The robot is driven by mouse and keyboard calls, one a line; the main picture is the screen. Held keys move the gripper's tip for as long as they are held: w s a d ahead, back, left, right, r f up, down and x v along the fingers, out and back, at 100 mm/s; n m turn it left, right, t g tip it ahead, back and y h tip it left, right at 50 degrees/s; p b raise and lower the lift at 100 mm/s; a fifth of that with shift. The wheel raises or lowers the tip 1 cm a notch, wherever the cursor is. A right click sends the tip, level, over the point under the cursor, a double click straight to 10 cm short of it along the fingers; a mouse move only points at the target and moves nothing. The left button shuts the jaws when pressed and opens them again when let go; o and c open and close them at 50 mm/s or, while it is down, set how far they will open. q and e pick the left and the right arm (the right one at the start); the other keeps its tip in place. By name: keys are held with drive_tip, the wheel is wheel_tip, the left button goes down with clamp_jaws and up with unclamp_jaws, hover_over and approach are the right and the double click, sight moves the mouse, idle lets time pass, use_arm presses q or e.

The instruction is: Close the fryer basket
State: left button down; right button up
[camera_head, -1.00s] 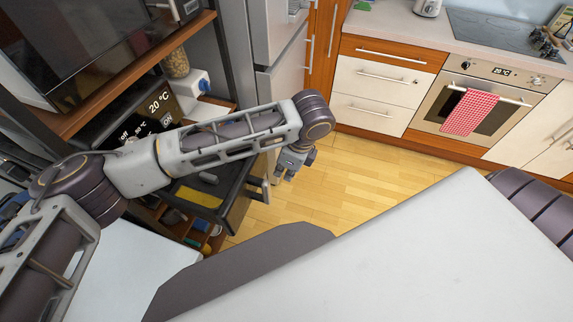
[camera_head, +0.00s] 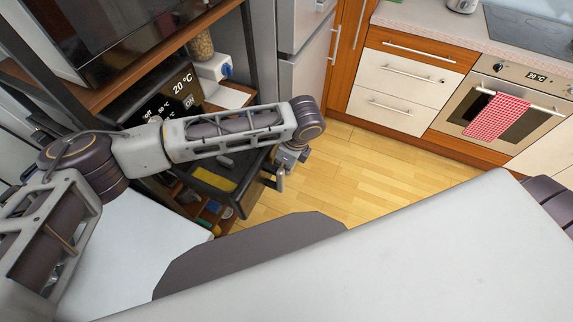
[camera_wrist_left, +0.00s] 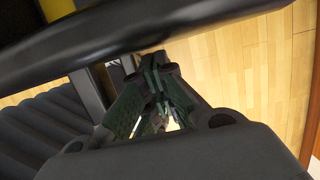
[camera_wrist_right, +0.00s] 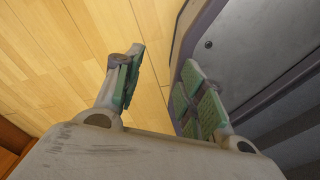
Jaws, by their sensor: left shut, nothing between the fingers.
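The fryer (camera_head: 165,98) is a dark box with a lit 20 °C display on the shelf at the left of the head view. Its dark basket (camera_head: 246,192) is pulled out, with something yellow inside. My left gripper (camera_head: 281,180) is at the basket's front, beside the handle (camera_head: 268,181); the forearm passes over the basket and hides part of it. In the left wrist view its fingers (camera_wrist_left: 158,75) are shut and empty, close to a dark bar (camera_wrist_left: 150,32) across the top; contact is unclear. My right gripper (camera_wrist_right: 162,72) is open and empty.
A microwave-like dark appliance (camera_head: 100,35) sits on the shelf above. A fridge (camera_head: 303,75) stands behind, and drawers and an oven (camera_head: 505,105) are at the right. Wooden floor (camera_head: 365,170) is clear in front of the basket.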

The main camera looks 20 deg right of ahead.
drive_tip(key=shift+s+a, duration=0.2)
drive_tip(key=shift+s, duration=0.05)
use_arm(q)
drive_tip(key=shift+w+a, duration=0.1)
drive_tip(key=shift+a, duration=0.05)
use_arm(e)
drive_tip(key=shift+s+d, duration=0.1)
